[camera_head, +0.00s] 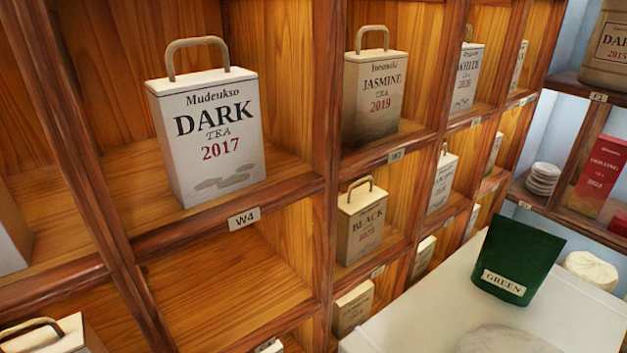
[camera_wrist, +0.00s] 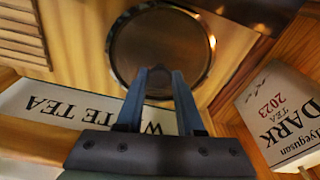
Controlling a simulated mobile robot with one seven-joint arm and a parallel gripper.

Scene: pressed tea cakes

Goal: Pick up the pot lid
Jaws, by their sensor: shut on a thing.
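In the wrist view the pot lid (camera_wrist: 160,42) looks like a round dark disc with a shiny metal rim. My gripper (camera_wrist: 159,78) has its two blue fingers at the lower part of the disc. They are shut on a small dark part between the fingertips, which looks like the lid's knob. The fingers partly hide the knob and the disc's near edge. No pot can be made out. Neither my gripper nor the lid shows in the head view.
In the wrist view a white box marked White Tea (camera_wrist: 75,115) lies behind the fingers, and a Dark Tea 2023 box (camera_wrist: 285,115) is close on the right. The head view shows wooden shelves with handled tea boxes (camera_head: 210,135) and a white surface (camera_head: 430,310) bearing a green bag (camera_head: 518,255).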

